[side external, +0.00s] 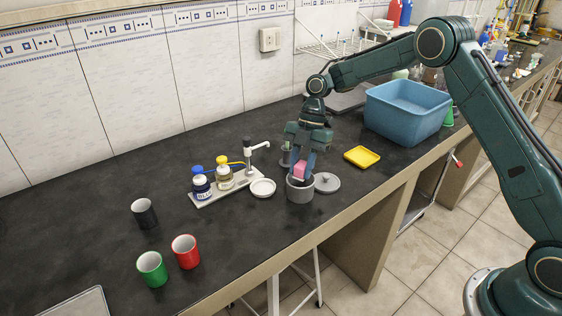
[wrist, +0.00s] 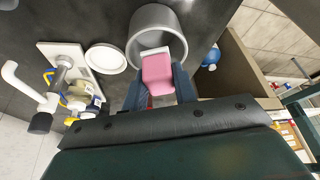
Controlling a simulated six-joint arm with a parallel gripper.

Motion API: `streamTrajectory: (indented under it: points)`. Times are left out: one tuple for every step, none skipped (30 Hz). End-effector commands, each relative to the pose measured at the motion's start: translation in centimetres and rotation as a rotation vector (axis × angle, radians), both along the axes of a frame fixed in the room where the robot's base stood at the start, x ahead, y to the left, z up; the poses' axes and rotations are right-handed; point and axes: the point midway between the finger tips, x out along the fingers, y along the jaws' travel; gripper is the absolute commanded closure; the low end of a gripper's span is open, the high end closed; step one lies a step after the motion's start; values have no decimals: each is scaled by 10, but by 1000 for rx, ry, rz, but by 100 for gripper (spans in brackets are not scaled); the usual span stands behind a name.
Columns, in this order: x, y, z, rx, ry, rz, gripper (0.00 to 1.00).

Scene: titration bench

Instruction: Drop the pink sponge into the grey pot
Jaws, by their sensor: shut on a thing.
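The pink sponge (side external: 299,170) is held between the fingers of my gripper (side external: 300,174). In the wrist view the sponge (wrist: 159,75) shows a pink face and a whitish end, with my gripper's fingers (wrist: 160,88) on both sides of it. The grey pot (side external: 300,192) stands open on the dark bench. The sponge is directly over the pot's mouth, around rim height; I cannot tell exactly how far in it is. The pot also shows behind the sponge in the wrist view (wrist: 160,17).
A grey lid (side external: 327,183) lies right of the pot, and a white dish (side external: 263,188) lies left of it. A titration stand with bottles (side external: 214,186) is farther left. A yellow tray (side external: 362,157) and blue tub (side external: 408,110) are right. Several cups, including a red one (side external: 186,251), stand front left.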

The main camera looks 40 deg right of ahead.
Motion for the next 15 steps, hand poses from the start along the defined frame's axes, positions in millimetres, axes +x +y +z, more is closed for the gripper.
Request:
streamTrajectory:
  points:
    - [0,0,0,0,0,0,97]
    - [0,0,0,0,0,0,97]
    - [0,0,0,0,0,0,97]
    - [0,0,0,0,0,0,97]
    - [0,0,0,0,0,0,97]
    - [0,0,0,0,0,0,97]
    - [0,0,0,0,0,0,97]
    - [0,0,0,0,0,0,97]
    - [0,0,0,0,0,0,97]
    - [0,0,-1,0,0,0,97]
    - [0,0,-1,0,0,0,97]
    - [0,0,-2,0,0,0,97]
    - [0,0,-2,1,0,0,97]
    - [0,0,-3,1,0,0,97]
    - [0,0,-4,1,1,0,97]
